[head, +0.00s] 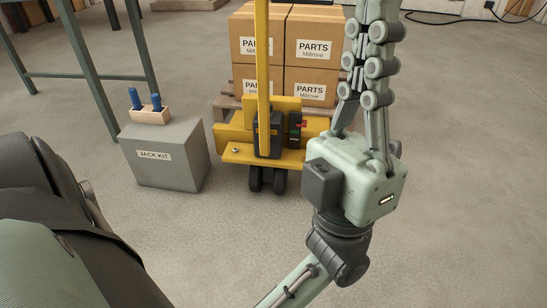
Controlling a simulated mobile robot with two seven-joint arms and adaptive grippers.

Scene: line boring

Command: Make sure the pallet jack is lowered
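The yellow pallet jack (235,152) stands in the middle of the head view, its handle post (263,60) upright and cut off by the top edge. A dark unit (267,135) sits at the post's foot, with a small red part (301,124) at its right. Dark wheels (268,180) show below. A wooden pallet (228,103) carrying stacked cartons (256,40) is behind the jack body. The forks and the pallet's floor clearance are hidden. My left gripper, its fingers pointing up at the right, overlaps the jack's right side in the picture; its tips are cut off.
A grey block (166,165) labelled JACK KIT stands left of the jack, with a small wooden holder (152,114) and blue-handled items on top. A green metal frame (93,62) is at the upper left. Open concrete floor lies at the right and in front.

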